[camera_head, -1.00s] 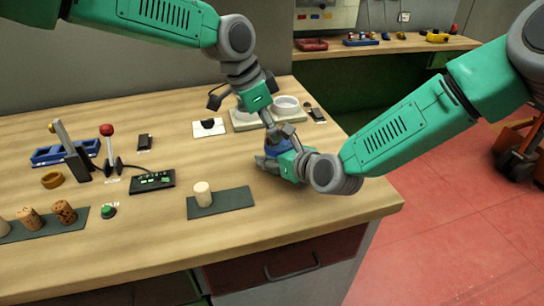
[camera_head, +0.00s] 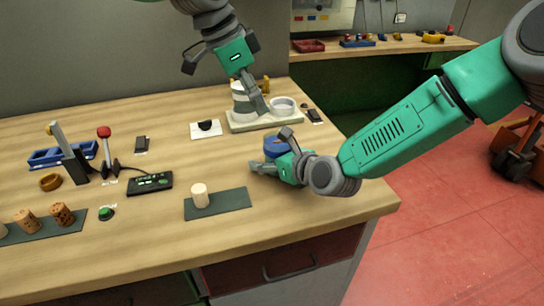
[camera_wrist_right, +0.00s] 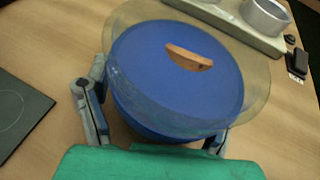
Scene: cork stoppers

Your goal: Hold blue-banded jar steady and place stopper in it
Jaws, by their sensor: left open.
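The blue-banded jar (camera_head: 275,146) stands near the table's right side, partly hidden by my right gripper (camera_head: 268,151). The right wrist view shows it from above (camera_wrist_right: 150,85), with a clear rim and blue inside. A brown half-round piece (camera_wrist_right: 190,58) shows within the rim; I cannot tell whether it is a stopper. My right gripper's fingers (camera_wrist_right: 152,122) lie on both sides of the jar and appear shut on it. A pale stopper (camera_head: 200,195) stands on a dark mat (camera_head: 232,199).
Cork stoppers (camera_head: 62,214) stand on a dark mat at left. A pale tray (camera_head: 265,124) with white jars is behind the blue jar. A black button box (camera_head: 149,183), red-knobbed lever (camera_head: 104,133) and blue tray (camera_head: 50,157) stand left. The table between mat and jar is clear.

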